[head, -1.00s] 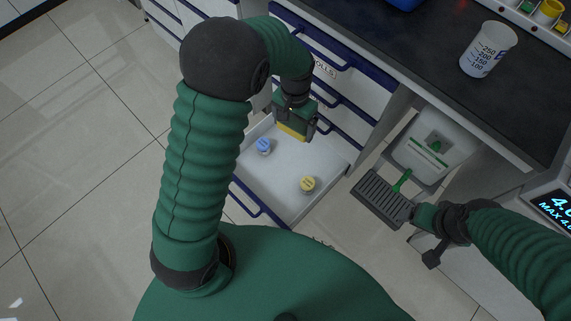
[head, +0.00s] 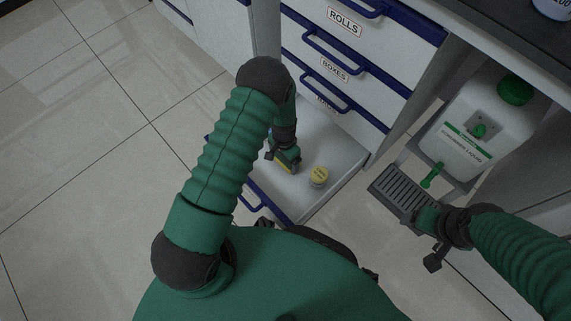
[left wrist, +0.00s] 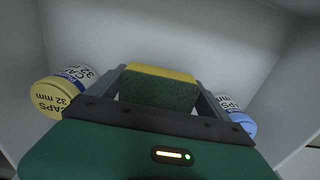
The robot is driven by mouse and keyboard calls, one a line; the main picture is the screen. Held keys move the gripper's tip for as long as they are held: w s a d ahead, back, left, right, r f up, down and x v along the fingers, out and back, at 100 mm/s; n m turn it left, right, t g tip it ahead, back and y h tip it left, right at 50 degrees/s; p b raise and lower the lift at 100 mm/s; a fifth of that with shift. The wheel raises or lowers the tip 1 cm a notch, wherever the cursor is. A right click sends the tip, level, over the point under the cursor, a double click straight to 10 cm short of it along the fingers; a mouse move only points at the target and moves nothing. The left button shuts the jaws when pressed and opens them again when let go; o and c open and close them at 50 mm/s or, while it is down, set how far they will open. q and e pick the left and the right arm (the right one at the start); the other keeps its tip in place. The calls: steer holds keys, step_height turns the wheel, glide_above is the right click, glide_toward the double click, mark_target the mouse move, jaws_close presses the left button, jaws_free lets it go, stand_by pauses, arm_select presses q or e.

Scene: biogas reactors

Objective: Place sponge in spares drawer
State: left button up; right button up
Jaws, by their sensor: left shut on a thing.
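My left gripper (head: 286,158) is low inside the open bottom drawer (head: 338,152), shut on the sponge. The yellow edge of the sponge (head: 290,169) shows under the gripper in the head view. In the left wrist view the sponge (left wrist: 158,88), dark green with a yellow layer, sits between the two fingers. Whether it touches the drawer floor I cannot tell. The open drawer's own label is not in view. My right gripper (head: 432,218) is beside a dark slotted tray; its fingers are not clear.
A blue-capped tub (left wrist: 243,122) is on the other side. Closed drawers marked ROLLS (head: 344,23) and BOXES (head: 334,70) are above. A liquid canister (head: 470,130) stands right.

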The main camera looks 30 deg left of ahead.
arm_select(q)
step_height(320, 180, down, 2)
steer(key=shift+f+b, duration=0.2)
steer(key=shift+b, duration=0.25)
steer(key=shift+r, duration=0.15)
steer(key=o, duration=1.1)
steer(key=shift+c, duration=0.2)
arm_select(e)
steer(key=shift+f, duration=0.75)
